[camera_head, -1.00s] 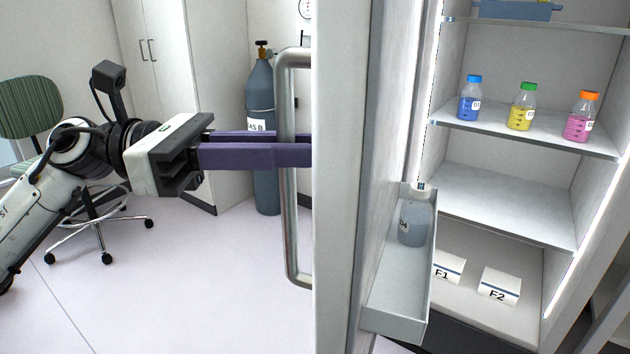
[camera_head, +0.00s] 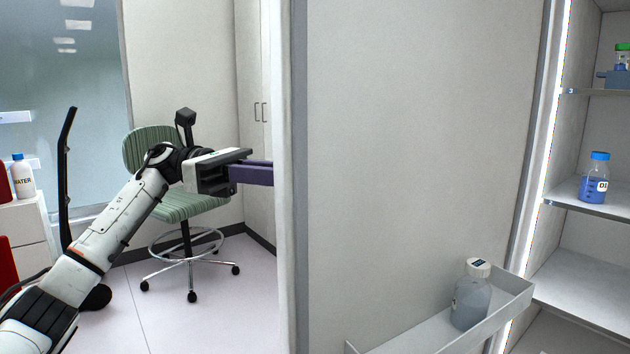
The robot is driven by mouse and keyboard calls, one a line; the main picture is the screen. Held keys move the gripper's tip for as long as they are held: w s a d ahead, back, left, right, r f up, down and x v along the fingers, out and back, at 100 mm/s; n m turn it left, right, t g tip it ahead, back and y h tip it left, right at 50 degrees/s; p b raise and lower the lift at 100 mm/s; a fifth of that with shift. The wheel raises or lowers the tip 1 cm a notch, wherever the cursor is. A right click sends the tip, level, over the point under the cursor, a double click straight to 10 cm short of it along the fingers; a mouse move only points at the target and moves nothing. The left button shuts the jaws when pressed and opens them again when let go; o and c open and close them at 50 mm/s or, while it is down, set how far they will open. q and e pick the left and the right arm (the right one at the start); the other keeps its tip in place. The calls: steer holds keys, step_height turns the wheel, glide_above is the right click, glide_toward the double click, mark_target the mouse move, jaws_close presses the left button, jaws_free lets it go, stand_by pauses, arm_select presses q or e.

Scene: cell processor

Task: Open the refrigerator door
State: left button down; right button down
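The refrigerator door (camera_head: 415,140) stands open, its inner face turned toward me. A door shelf (camera_head: 440,335) on it holds a clear bottle with a white cap (camera_head: 472,300). The refrigerator's lit interior (camera_head: 575,150) shows at the right, with shelves and a blue bottle (camera_head: 595,178). My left gripper (camera_head: 262,173) is at the door's left edge, and its purple fingers run behind the door. The fingertips and the door handle are hidden, so its grip cannot be seen. My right gripper is not in view.
A green chair (camera_head: 165,150) stands behind my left arm. A white cabinet (camera_head: 255,90) is behind the door's edge. A white drawer unit (camera_head: 25,225) with a bottle labelled WATER (camera_head: 22,178) is at the far left.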

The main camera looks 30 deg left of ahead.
arm_select(q)
steer(key=shift+w+a, duration=0.25)
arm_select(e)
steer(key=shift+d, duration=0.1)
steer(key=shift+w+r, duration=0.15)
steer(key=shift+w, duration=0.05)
arm_select(q)
steer(key=c, duration=1.7)
jaws_free()
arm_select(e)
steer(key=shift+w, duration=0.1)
arm_select(q)
steer(key=p+v, duration=0.1)
steer(key=v, duration=0.9)
steer(key=shift+a+p, duration=0.1)
steer(key=shift+p, duration=0.2)
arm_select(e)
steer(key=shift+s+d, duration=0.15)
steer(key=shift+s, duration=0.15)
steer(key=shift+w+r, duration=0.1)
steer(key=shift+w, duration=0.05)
